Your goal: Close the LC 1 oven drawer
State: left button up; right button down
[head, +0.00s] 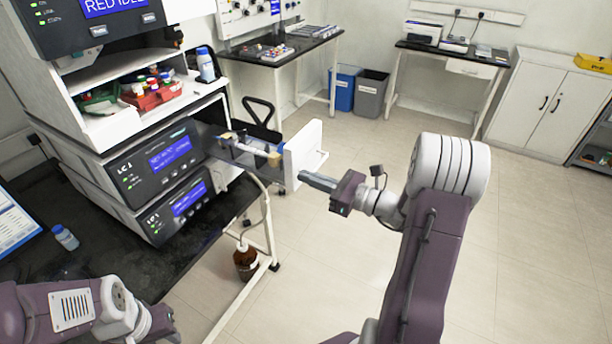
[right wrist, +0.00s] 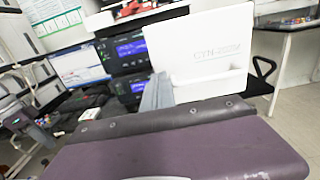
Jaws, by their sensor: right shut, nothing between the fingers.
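The LC 1 oven drawer (head: 303,150) stands pulled out to the right of the upper black instrument (head: 155,165) with a blue display. Its white front panel, with a ledge low on its outer face, also shows in the right wrist view (right wrist: 212,45). A column and fittings (head: 245,146) lie between panel and instrument. My right gripper (head: 318,182) is shut and empty, its fingers pointing left at the lower part of the panel. In the right wrist view the fingers (right wrist: 157,92) overlap the panel's left edge. I cannot tell whether they touch it. My left gripper is out of view; only its arm shows.
A second black instrument (head: 178,208) sits below on the dark bench (head: 110,262). A brown bottle (head: 245,262) stands under the bench's end. A blue bin (head: 343,90) and a grey bin (head: 371,93) stand behind. The floor to the right is clear.

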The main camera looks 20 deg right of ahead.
jog(key=shift+w+a, duration=0.3)
jog(key=shift+w, duration=0.1)
